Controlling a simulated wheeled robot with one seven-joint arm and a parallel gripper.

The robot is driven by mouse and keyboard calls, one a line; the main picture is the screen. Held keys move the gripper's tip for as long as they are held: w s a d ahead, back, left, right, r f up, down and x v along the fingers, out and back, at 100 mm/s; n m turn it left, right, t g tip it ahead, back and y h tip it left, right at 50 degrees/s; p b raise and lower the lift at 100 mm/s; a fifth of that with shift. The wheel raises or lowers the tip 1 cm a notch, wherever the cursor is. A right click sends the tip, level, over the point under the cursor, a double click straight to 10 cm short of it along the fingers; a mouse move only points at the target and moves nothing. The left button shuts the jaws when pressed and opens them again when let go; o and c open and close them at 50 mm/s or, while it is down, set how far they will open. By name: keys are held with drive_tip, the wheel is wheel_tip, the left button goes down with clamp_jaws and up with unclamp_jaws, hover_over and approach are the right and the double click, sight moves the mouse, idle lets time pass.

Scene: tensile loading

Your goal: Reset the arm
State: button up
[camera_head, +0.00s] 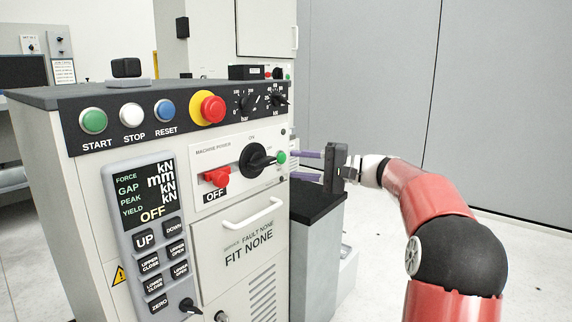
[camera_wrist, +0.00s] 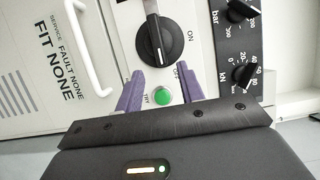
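My gripper (camera_head: 294,165) reaches in from the right at the front panel of the grey machine console (camera_head: 235,160). Its two purple fingers are apart, with nothing held between them. In the wrist view the fingers (camera_wrist: 160,84) point toward the panel, and a green button (camera_wrist: 162,96) shows in the gap between them. Whether the fingertips touch the panel I cannot tell. The black rotary machine power switch (camera_head: 255,160) is just left of the fingers in the head view; it also shows in the wrist view (camera_wrist: 160,40).
A red switch (camera_head: 217,176) labelled OFF and a white handle (camera_head: 252,213) are on the console front. Start, stop and reset buttons and a red emergency knob (camera_head: 213,109) line the upper strip. A dark-topped grey block (camera_head: 318,204) stands below my gripper. Open floor lies right.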

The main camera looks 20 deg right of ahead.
drive_tip(key=shift+s+d, duration=0.3)
drive_tip(key=shift+d, duration=0.2)
drive_tip(key=shift+a, duration=0.1)
drive_tip(key=s+a+f+n+g+h+p, duration=0.2)
drive_tip(key=s+a+f+g+h, duration=0.3)
drive_tip(key=s+a, duration=0.75)
drive_tip(key=s+d+f+n+h+p, duration=0.1)
drive_tip(key=s+f+h, duration=0.2)
drive_tip(key=s, duration=0.4)
drive_tip(key=s+d+f+n+h+p, duration=0.1)
drive_tip(key=s+f+n+h, duration=0.1)
drive_tip(key=s, duration=0.6)
drive_tip(key=s+d+f+n+t+h+p, duration=0.1)
drive_tip(key=s+f+h, duration=0.4)
drive_tip(key=s, duration=0.2)
drive_tip(key=shift+s+d+f+n, duration=0.25)
drive_tip(key=shift+s+d+n, duration=0.05)
